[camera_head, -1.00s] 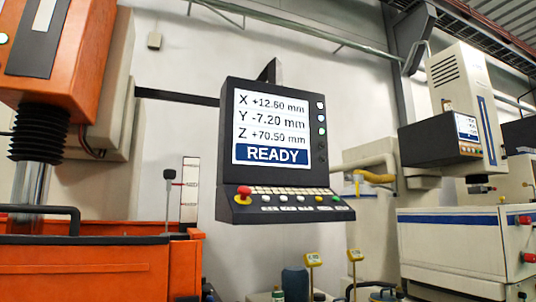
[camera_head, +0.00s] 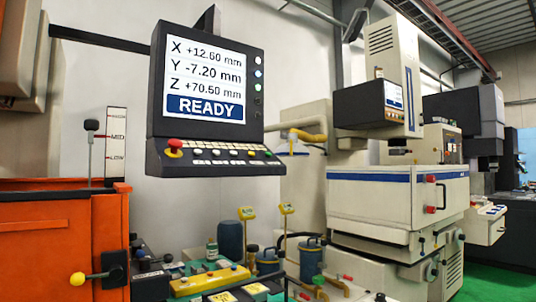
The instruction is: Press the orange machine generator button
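The orange machine (camera_head: 45,235) stands at the left, partly cut off by the picture edge. A dark control panel (camera_head: 153,105) hangs on an arm beside it, its screen (camera_head: 205,80) reading X, Y and Z values and "READY". The panel's sloped lower ledge carries a red mushroom button (camera_head: 174,146) at its left end. Several pale buttons follow, then a yellow button (camera_head: 251,153) and a green button (camera_head: 268,153) at the right. Small round lamps or buttons (camera_head: 258,73) line the screen's right side. I cannot read which is the generator button. Neither gripper shows.
A white machine (camera_head: 385,205) stands at the right on a green floor (camera_head: 500,282). Below the panel are a yellow-topped unit (camera_head: 208,281), blue canisters (camera_head: 230,240) and hoses. A yellow knob (camera_head: 77,279) sits on the orange tank's front.

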